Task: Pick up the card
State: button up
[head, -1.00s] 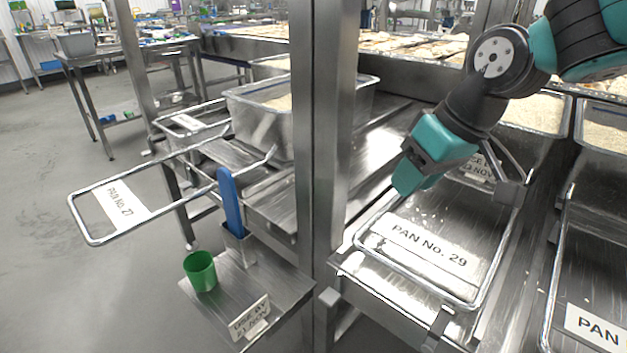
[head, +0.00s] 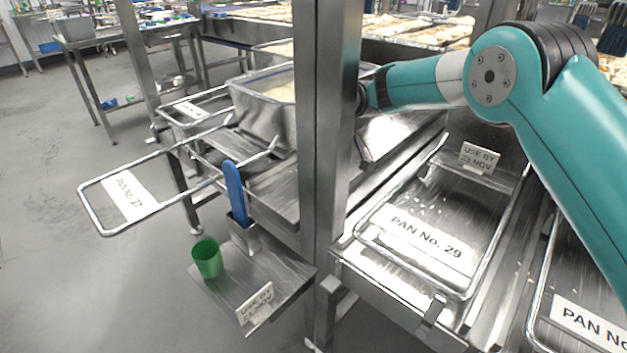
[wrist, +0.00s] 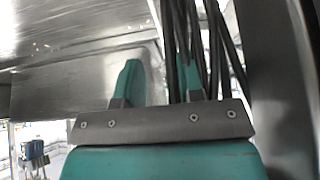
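One white card (head: 479,157) reading "USE BY 23 NOV" stands upright at the far end of the wire-rimmed tray (head: 478,262) labelled PAN No. 29. A second use-by card (head: 255,303) stands tilted at the front edge of the small low shelf (head: 225,292); its date is hard to read. In the head view my arm reaches left and my gripper is hidden behind the steel post. In the wrist view the two teal fingers of my gripper (wrist: 158,78) are apart, with nothing seen held between them. No card shows in the wrist view.
The steel post (head: 325,130) stands between the low shelf and the PAN No. 29 tray. A green cup (head: 207,259) and a blue-handled tool (head: 235,190) in a metal holder are on the shelf. Dark cables (wrist: 205,50) hang close beyond my fingers.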

jog(key=x, duration=0.3)
jog(key=shift+w+a+f, duration=0.15)
jog(key=shift+f, duration=0.2)
jog(key=shift+d+f+x, duration=0.1)
jog(key=shift+d+x, duration=0.05)
jog(key=shift+x, duration=1.2)
jog(key=shift+d+f+x, duration=0.15)
jog(key=shift+x, duration=1.25)
jog(key=shift+s, duration=0.2)
grip_shut()
